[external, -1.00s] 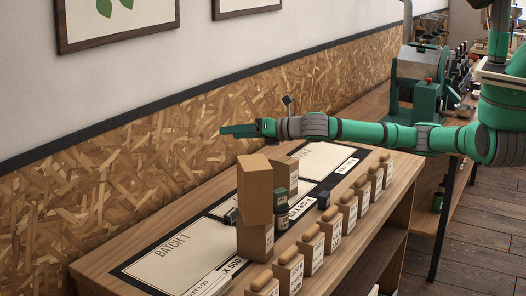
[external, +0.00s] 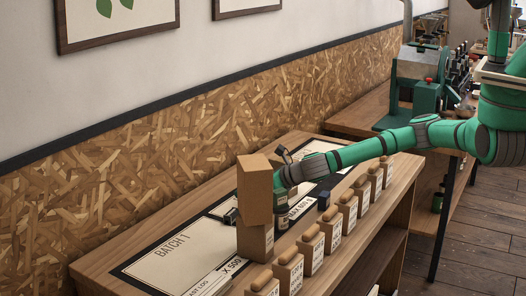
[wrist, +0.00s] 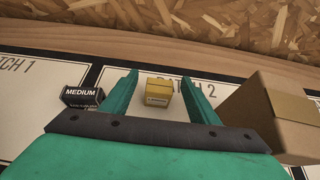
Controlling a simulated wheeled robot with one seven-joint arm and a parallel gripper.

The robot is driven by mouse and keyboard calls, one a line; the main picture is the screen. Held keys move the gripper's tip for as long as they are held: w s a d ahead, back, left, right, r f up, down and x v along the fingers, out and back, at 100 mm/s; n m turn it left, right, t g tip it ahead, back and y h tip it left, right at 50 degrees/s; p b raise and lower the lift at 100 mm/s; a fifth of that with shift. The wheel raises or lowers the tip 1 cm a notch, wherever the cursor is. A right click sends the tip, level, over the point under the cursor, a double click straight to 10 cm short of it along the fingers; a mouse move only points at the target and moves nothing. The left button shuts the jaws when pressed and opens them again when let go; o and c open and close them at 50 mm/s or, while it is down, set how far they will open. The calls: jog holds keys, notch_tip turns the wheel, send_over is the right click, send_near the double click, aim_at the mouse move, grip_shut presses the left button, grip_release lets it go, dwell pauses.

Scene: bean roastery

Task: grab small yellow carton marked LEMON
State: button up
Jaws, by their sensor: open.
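A small yellow carton (wrist: 158,92) with a white label stands on the mat by the BATCH 2 print in the wrist view. The label's words are too small to read. My gripper (wrist: 158,76) is open, with one green finger to the left of the carton and one to the right. A gap shows on each side, and nothing is held. In the external view the carton is not visible, and the stacked brown boxes hide the end of my gripper.
A black carton marked MEDIUM (wrist: 82,98) stands just left of the left finger. A large brown box (wrist: 275,115) is close on the right; tall stacked boxes (external: 255,190) show in the external view. Several stoppered containers (external: 311,247) line the front edge. The wall panel (wrist: 240,22) is behind.

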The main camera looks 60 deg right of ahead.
jog(key=shift+f+x, duration=0.15)
jog(key=shift+x, duration=1.2)
jog(key=shift+f+x, duration=0.15)
jog(key=shift+x, duration=1.2)
jog(key=shift+s, duration=0.15)
jog(key=c, duration=1.1)
